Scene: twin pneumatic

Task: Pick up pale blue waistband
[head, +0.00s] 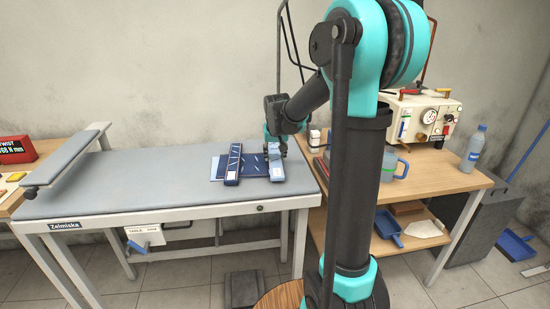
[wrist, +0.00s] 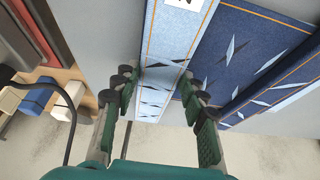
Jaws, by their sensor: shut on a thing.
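The pale blue waistband (head: 277,170) is a long folded strip lying at the right of the dark blue fabric on the grey-topped table. In the wrist view the pale blue waistband (wrist: 172,38), with orange edge lines and dark diamond shapes, runs between my fingers. My gripper (head: 277,144) is at its far end, pointing down. In the wrist view my gripper (wrist: 158,88) has one finger on each side of the strip and is shut on it. I cannot tell whether the strip is lifted off the table.
A dark blue waistband (head: 234,162) lies to the left on a dark blue panel (head: 254,166). A grey board (head: 70,160) stands at the table's left. A wooden bench (head: 440,170) with a blue jug (head: 394,167) and bottle (head: 473,146) stands right. The table's middle is clear.

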